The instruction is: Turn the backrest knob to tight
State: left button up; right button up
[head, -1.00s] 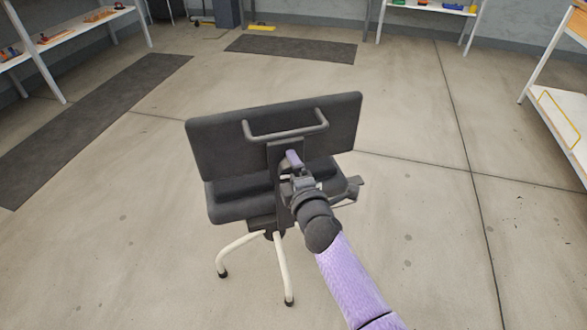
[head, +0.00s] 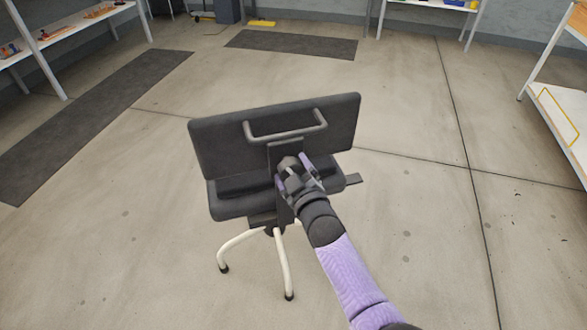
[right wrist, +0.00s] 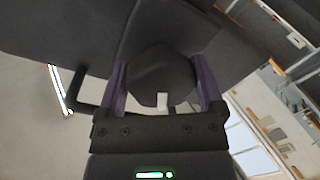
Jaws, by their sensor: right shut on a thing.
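The chair's dark backrest (head: 280,125) faces me from behind, with a grey bar handle (head: 286,133) across its upper part. My right gripper (head: 298,165) is at the bracket below that handle. In the right wrist view, the dark rounded knob (right wrist: 162,75) sits between the two purple fingers of my right gripper (right wrist: 164,88), which are shut on it. A small pale mark (right wrist: 162,100) shows on the knob's near edge. In the head view the gripper covers part of the knob. My left gripper is not in view.
The chair stands on pale legs (head: 284,265) on open concrete floor. Shelves (head: 75,38) stand far left, and another (head: 560,110) stands at the right. Dark mats (head: 290,46) lie behind.

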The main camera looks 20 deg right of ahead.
jog(key=m, duration=0.3)
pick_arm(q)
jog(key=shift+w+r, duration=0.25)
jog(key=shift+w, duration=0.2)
pick_arm(e)
jog(key=shift+a+m+t, duration=0.1)
jog(key=shift+m+t, duration=0.2)
jog(key=shift+m, duration=0.9)
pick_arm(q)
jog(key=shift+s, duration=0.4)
pick_arm(e)
jog(key=o, duration=1)
pick_arm(q)
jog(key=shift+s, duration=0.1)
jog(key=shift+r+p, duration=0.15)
jog(key=shift+p, duration=0.2)
pick_arm(e)
jog(key=shift+s, duration=0.1)
